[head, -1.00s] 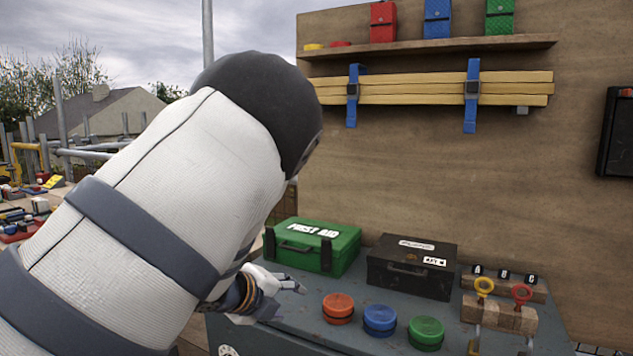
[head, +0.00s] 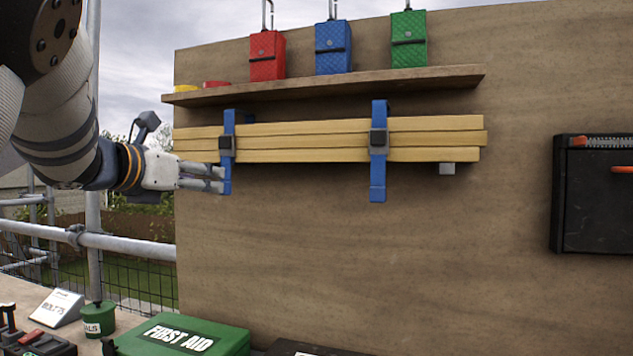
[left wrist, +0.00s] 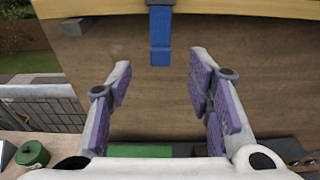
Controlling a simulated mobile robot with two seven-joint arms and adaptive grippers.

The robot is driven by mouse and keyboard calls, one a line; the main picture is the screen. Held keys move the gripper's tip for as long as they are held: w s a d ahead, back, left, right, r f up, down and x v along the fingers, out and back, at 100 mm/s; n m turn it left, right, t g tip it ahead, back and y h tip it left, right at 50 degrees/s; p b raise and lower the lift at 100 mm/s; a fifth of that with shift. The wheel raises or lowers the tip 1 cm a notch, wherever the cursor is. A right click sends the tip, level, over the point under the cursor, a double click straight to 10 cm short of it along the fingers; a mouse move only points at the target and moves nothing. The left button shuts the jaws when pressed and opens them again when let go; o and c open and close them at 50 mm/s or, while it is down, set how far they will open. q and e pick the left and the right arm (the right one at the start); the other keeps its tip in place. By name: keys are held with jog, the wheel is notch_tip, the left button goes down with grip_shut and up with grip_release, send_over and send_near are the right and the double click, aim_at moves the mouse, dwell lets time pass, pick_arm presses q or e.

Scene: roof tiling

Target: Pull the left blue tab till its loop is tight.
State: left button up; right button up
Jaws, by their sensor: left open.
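The left blue strap (head: 229,118) loops around the stack of wooden battens (head: 310,140) on the board, with a dark buckle (head: 226,142) at its front. Its blue tab (head: 227,187) hangs below the battens. My left gripper (head: 222,180) points at the tab from the left, and its fingertips overlap it in the head view. In the left wrist view the tab (left wrist: 160,50) hangs beyond and between the spread fingers (left wrist: 158,85), apart from them. The gripper is open and empty. My right gripper is not in view.
A second blue strap (head: 378,190) hangs to the right. Above is a shelf (head: 330,84) with red, blue and green boxes. A green first aid box (head: 225,340) stands below. A scaffold rail (head: 130,243) runs at left. The board below the battens is clear.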

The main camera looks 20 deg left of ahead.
aim_at(225, 185)
pick_arm(q)
jog(key=w, duration=0.2)
jog(key=w+f, duration=0.1)
jog(key=w, duration=0.2)
jog(key=w+a, duration=0.1)
jog(key=w, duration=0.2)
jog(key=shift+w+f, duration=0.15)
jog(key=shift+f, duration=0.1)
grip_shut()
